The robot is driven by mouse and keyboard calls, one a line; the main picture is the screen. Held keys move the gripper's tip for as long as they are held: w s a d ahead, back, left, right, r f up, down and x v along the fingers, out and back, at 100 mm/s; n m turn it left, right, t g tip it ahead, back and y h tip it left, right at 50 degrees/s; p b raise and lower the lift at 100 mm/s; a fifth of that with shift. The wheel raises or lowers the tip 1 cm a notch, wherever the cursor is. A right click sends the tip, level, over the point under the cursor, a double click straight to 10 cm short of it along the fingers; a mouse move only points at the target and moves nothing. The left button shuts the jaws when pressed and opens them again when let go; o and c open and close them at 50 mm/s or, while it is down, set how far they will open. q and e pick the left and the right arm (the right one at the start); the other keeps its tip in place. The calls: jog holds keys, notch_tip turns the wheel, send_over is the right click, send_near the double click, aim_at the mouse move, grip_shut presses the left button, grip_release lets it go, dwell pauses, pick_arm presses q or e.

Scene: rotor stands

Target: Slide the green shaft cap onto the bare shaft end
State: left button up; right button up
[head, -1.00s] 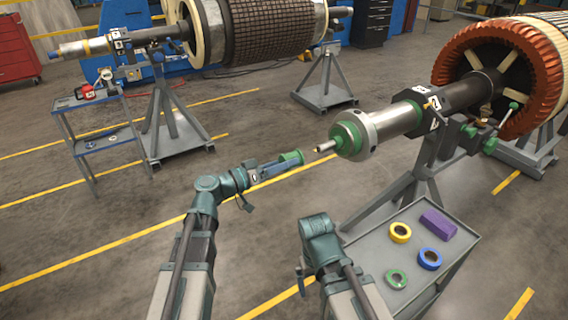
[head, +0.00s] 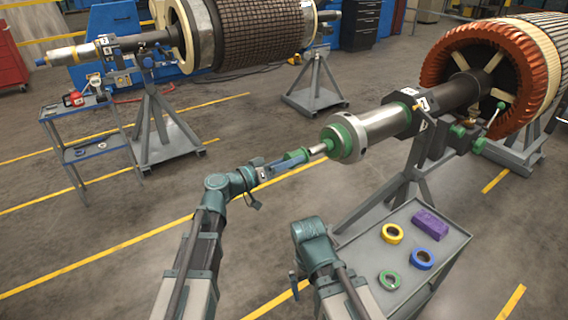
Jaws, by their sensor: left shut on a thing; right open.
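The green shaft cap (head: 296,156) is held by my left gripper (head: 284,163), which is shut on it. The bare shaft end (head: 318,149) is a thin metal stub on the left end of the large shaft (head: 372,126), in front of a green ring (head: 343,138). The cap is right at the stub's tip, roughly in line with it. The brassy point of the stub is not visible now; I cannot tell whether the cap is around it or just against it. My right gripper (head: 294,283) is open and empty, low beside the cart, partly hidden by its own wrist.
A grey cart (head: 365,247) below the shaft holds yellow, blue and green tape rolls and a purple block (head: 430,223). A stand (head: 410,165) supports the shaft. Another rotor (head: 235,35) and a small shelf cart (head: 85,148) are at the back left. The floor between is open.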

aim_at(309, 152)
pick_arm(q)
jog(key=shift+x, duration=0.8)
dwell(0.6)
jog(key=shift+w+d, duration=0.25)
jog(key=shift+w+d, duration=0.15)
jog(key=shift+d, duration=0.05)
dwell(0.6)
jog(key=shift+x, duration=1.05)
jog(key=shift+w+d, duration=0.3)
jog(key=shift+d, duration=0.2)
jog(key=shift+w+d, duration=0.2)
jog(key=shift+d, duration=0.1)
dwell(0.8)
jog(key=o, duration=1.3)
